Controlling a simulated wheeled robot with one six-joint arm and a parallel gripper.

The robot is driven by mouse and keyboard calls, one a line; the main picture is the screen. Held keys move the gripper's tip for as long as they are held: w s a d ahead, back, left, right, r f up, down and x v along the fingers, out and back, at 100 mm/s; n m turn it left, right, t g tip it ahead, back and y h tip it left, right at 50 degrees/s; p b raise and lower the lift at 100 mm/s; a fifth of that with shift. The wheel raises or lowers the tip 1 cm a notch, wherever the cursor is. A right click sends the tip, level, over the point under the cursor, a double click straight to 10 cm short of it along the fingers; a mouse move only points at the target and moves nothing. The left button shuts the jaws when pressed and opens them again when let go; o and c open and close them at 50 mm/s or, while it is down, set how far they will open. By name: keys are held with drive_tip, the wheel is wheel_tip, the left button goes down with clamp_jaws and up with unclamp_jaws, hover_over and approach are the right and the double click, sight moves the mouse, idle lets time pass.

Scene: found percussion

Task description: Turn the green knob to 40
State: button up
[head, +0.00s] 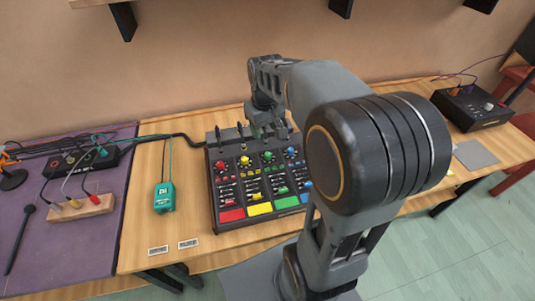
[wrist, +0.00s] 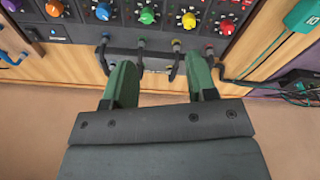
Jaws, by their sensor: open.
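The green knob (wrist: 147,14) is at the top of the wrist view, on the dark mixer panel, in a row between a blue and a yellow knob. It also shows in the head view (head: 267,157) in the mixer's upper row. Its pointer and scale are too small to read. My gripper (wrist: 160,75) is open and empty. Its two green fingers point toward the mixer's back edge, short of the knob and apart from it. In the head view my arm reaches over the mixer's back, and its links hide the mixer's right part.
Black cables and plugs (wrist: 176,48) stand along the mixer's back edge, close to my fingertips. Yellow (wrist: 188,20), blue (wrist: 103,11) and red (wrist: 226,26) knobs sit close together. A teal box (head: 164,197) lies left of the mixer; the wall is behind.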

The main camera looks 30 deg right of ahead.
sight(268, 154)
drive_tip(key=shift+g, duration=0.5)
drive_tip(key=w+d+f, duration=0.1)
drive_tip(key=f, duration=0.4)
drive_tip(key=w+d+f, duration=0.1)
drive_tip(key=f, duration=0.5)
drive_tip(key=w+d+f, duration=0.1)
drive_tip(key=w+f, duration=0.1)
drive_tip(key=f, duration=0.4)
drive_tip(key=shift+c, duration=0.2)
drive_tip(key=shift+n, duration=0.3)
drive_tip(key=c, duration=0.9)
